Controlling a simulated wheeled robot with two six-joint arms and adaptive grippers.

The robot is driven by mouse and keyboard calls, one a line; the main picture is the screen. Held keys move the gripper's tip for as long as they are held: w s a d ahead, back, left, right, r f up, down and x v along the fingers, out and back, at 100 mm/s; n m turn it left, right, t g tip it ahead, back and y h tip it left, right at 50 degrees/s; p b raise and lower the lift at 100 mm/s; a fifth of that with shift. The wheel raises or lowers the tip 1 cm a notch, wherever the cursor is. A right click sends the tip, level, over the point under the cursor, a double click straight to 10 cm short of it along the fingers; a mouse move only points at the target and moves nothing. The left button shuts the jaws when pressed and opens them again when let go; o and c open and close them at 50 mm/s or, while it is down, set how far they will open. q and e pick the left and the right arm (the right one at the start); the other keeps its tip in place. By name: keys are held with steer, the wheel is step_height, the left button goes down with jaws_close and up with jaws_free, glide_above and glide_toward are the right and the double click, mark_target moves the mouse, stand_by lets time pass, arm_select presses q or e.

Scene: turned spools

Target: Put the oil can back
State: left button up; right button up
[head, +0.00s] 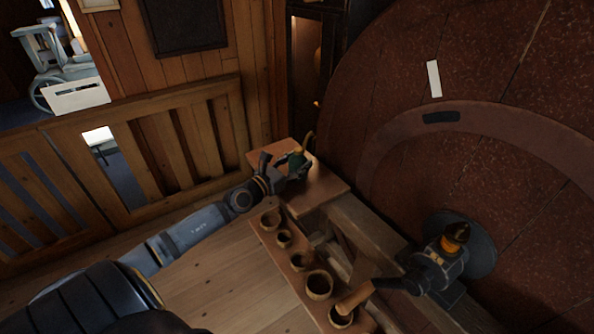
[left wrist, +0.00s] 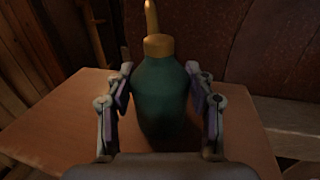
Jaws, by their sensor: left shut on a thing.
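The oil can (head: 298,159) has a dark green body, a brass-coloured collar and a thin upright spout. In the left wrist view the oil can (left wrist: 163,95) stands upright between the fingers. My left gripper (head: 283,171) is shut on it; the wrist view also shows my left gripper (left wrist: 163,90) with one finger on each side of the body. The can is over a small wooden table top (head: 322,190), which also shows in the wrist view (left wrist: 60,119). I cannot tell whether its base touches the wood. My right gripper is out of view.
A board (head: 266,243) with several round wooden cups (head: 319,285) stands in front of the table. A dark machine (head: 437,267) with a wooden piece (head: 355,297) is at lower right. A huge red disc (head: 490,130) rises behind; a slatted wooden railing (head: 180,145) runs left.

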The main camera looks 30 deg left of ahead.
arm_select(q)
steer(key=shift+r, duration=0.1)
steer(key=shift+s, duration=0.1)
steer(key=o, duration=1.3)
steer(key=shift+c, duration=0.2)
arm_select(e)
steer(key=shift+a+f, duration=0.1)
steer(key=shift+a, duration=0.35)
